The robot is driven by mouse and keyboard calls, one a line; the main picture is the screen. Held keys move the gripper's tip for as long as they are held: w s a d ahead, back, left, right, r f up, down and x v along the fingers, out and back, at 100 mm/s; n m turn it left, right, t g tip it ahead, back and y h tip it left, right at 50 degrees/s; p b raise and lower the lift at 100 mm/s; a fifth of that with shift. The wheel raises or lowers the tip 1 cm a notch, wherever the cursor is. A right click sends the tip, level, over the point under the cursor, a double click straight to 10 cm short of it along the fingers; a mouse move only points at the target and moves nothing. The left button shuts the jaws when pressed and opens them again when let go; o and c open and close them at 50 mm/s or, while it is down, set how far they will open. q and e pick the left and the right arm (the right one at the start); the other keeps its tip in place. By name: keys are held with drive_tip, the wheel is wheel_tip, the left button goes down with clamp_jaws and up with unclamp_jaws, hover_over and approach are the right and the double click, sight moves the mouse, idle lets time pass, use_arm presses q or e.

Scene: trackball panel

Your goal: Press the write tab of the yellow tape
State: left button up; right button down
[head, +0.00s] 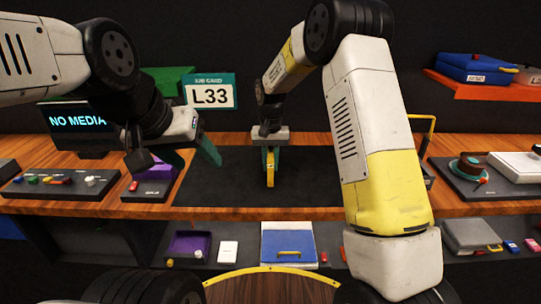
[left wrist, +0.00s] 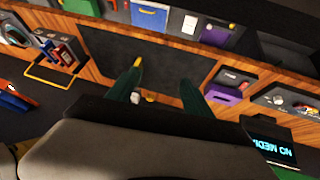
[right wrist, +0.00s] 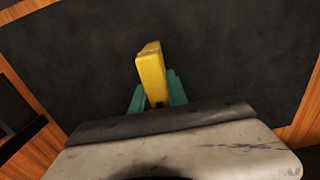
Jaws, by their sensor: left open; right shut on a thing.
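The yellow tape (head: 270,168) is held upright by my right gripper (head: 270,152) above the dark mat (head: 315,185). In the right wrist view the yellow tape (right wrist: 152,75) sticks out between the green fingers of the right gripper (right wrist: 157,95), which is shut on it. The write tab cannot be made out. My left gripper (head: 185,160) is open and empty to the left of the tape, its green fingers apart. In the left wrist view the left gripper (left wrist: 160,88) spans part of the mat, with the yellow tape (left wrist: 137,63) showing near one fingertip.
A sign reading L33 (head: 209,94) stands behind. A NO MEDIA screen (head: 78,120) and a control panel (head: 65,182) are at left, with a purple device (head: 152,182) beside the mat. A lower shelf holds a blue case (head: 289,243). The mat is otherwise clear.

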idle(0.4)
use_arm(q)
drive_tip(key=shift+w, duration=0.15)
drive_tip(key=c, duration=0.7)
drive_tip(key=shift+w+d+f+g, duration=0.15)
drive_tip(key=shift+w+d+g, duration=0.05)
drive_tip(key=shift+w+g, duration=0.1)
drive_tip(key=c, duration=0.3)
drive_tip(key=w+d+g+h, duration=0.1)
drive_tip(key=w, duration=0.1)
drive_tip(key=w+d+f+g+h, duration=0.1)
drive_tip(key=w, duration=0.1)
drive_tip(key=w+d+f+g+h, duration=0.1)
drive_tip(key=w+d+h, duration=0.1)
drive_tip(key=w, duration=0.1)
drive_tip(key=shift+g, duration=0.4)
clamp_jaws()
drive_tip(key=w+a+f+n+t+h, duration=0.1)
drive_tip(key=w+f+h, duration=0.4)
drive_tip(key=w, duration=0.7)
drive_tip(key=w+a+f+n+t+h, duration=0.1)
drive_tip(key=w+f+n+t+h, duration=0.2)
drive_tip(key=w, duration=1)
wheel_tip(320, 180, down, 5)
drive_tip(key=h, duration=0.2)
drive_tip(key=shift+w+a+h, duration=0.25)
drive_tip(key=shift+h, duration=0.15)
drive_tip(key=shift+f, duration=0.1)
